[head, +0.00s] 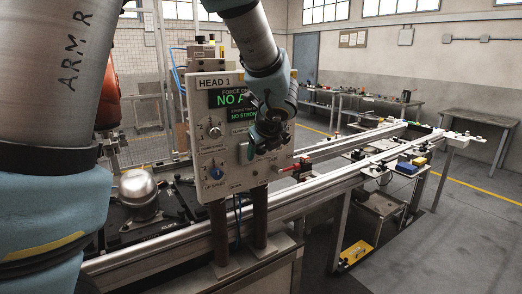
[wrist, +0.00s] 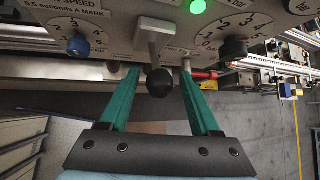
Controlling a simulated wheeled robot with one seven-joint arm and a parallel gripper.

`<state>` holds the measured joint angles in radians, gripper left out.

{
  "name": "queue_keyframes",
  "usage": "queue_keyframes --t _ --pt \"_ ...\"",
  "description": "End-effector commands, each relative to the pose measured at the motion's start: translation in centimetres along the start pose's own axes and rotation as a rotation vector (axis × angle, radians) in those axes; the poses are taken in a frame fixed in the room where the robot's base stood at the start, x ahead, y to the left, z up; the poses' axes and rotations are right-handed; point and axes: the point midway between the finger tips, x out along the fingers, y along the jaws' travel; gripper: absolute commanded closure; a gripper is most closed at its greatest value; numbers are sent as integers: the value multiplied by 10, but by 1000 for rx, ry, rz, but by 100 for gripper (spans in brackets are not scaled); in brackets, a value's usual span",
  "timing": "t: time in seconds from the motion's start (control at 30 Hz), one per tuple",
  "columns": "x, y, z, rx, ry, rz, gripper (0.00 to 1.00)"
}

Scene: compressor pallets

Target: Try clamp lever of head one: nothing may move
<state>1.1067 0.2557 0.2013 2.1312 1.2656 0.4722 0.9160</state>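The grey HEAD 1 panel (head: 228,150) stands on two posts, with a display and several knobs on its face. My gripper (head: 268,132) is in front of the panel's right side and covers part of it. In the wrist view my gripper (wrist: 159,73) has its two green fingers apart. A grey lever with a black ball knob (wrist: 161,83) sticks out between them, with a gap on each side. A red-handled part (wrist: 203,75) lies just right of the right finger; it also shows in the head view (head: 290,168). No readable label tells which is the clamp lever.
The display (head: 233,105) is partly hidden. A green lamp (wrist: 198,7) is lit. A blue knob (wrist: 78,45) and a black knob (wrist: 233,48) flank the lever. A rail conveyor (head: 330,185) runs behind the panel. A silver dome (head: 138,188) sits at left.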

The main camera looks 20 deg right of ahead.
Motion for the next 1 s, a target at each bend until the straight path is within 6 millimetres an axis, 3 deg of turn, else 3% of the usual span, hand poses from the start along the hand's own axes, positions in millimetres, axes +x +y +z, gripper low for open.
queue_keyframes --t 0.37,0.8,1.0 --pt "-6 0 0 -3 -2 -1 31" --pt "-83 0 0 -2 -1 -4 31" --pt "-104 0 0 0 -1 -2 31"
